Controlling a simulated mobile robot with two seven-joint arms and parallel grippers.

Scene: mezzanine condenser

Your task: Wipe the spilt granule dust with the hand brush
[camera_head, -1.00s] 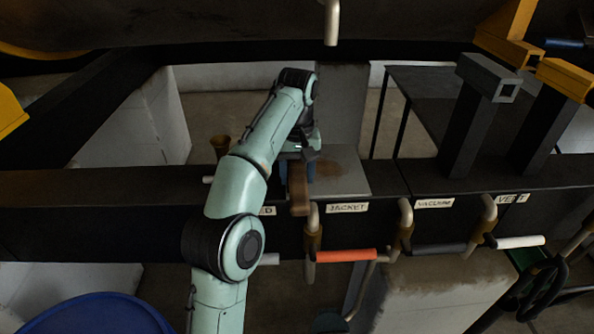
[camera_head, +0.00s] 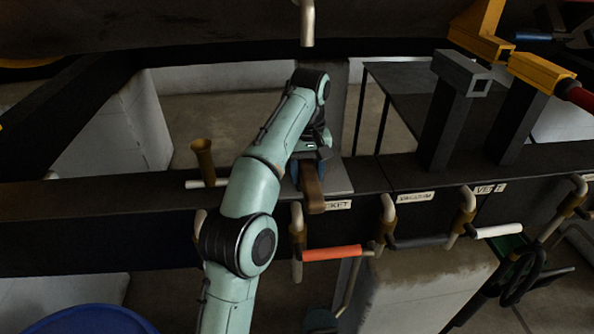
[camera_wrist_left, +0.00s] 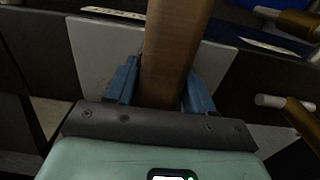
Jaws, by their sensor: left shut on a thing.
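The hand brush shows as a brown wooden bar (camera_head: 313,190), also large in the left wrist view (camera_wrist_left: 172,55). My left gripper (camera_head: 308,168) is shut on it, with blue fingers on both sides of the wood in the wrist view (camera_wrist_left: 164,88). The brush is over a pale grey plate (camera_head: 340,178) on the dark beam, and its near end reaches the beam's front edge. The plate also shows in the wrist view (camera_wrist_left: 98,52). The bristles are hidden. I cannot make out the granule dust; my arm and the brush cover part of the plate. My right gripper is not in view.
Pipes with an orange handle (camera_head: 332,253), a dark one and a white one (camera_head: 498,231) hang along the beam's front. A brass funnel-like fitting (camera_head: 203,160) stands left of my arm. Dark posts (camera_head: 447,125) rise at the right. A metal pipe (camera_head: 307,22) hangs above.

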